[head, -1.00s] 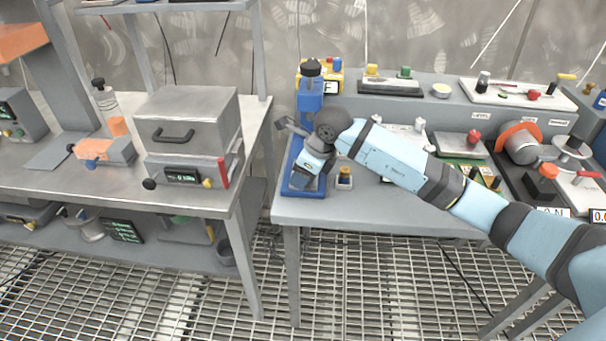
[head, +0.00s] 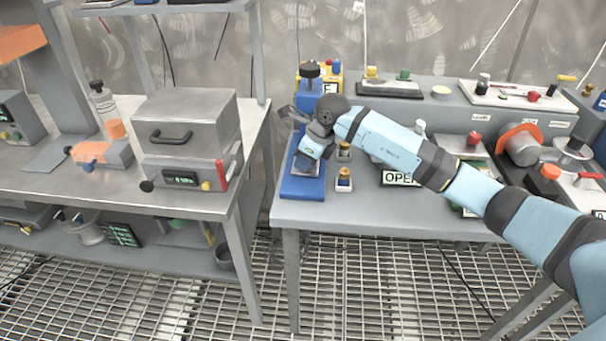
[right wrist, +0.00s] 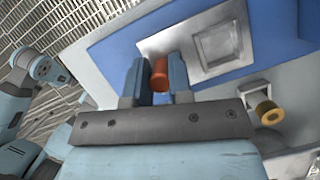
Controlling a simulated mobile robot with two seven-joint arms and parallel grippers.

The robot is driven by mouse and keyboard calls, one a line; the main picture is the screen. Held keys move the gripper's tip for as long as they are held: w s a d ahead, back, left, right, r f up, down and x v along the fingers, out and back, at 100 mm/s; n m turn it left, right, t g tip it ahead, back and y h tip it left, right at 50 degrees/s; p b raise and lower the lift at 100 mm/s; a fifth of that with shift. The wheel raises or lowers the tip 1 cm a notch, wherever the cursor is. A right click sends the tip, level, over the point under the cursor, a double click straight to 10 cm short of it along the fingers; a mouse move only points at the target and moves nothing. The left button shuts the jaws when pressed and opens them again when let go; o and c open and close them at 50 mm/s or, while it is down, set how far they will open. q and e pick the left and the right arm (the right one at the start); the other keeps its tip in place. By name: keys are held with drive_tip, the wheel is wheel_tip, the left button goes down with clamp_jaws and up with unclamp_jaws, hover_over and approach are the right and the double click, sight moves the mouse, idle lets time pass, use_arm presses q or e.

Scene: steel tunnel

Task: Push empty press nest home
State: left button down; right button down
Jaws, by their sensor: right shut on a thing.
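The blue press (head: 309,98) with a black knob on top stands at the left end of the right bench. Its blue base (head: 300,189) reaches toward the front edge. My right gripper (head: 312,150) is over this base, in front of the press column. In the right wrist view the fingers (right wrist: 159,80) are shut on an orange-red knob (right wrist: 160,73). The grey metal nest (right wrist: 208,48) beside the knob has a square recess with nothing in it. My arm and hand hide part of the press in the head view. My left gripper is not in view.
Two small brass-topped pieces stand right of the base, the front one (head: 344,180) near the bench edge. An OPEN sign (head: 398,178) is under my forearm. A grey box with a handle (head: 187,125) is on the left bench, across a gap. The front bench strip is clear.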

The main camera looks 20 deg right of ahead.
drive_tip(key=shift+w+d, duration=0.3)
drive_tip(key=shift+w, duration=0.15)
drive_tip(key=c, duration=1)
unclamp_jaws()
drive_tip(key=p+v, duration=0.1)
drive_tip(key=v, duration=1.3)
drive_tip(key=shift+f+p, duration=0.1)
drive_tip(key=shift+p, duration=0.25)
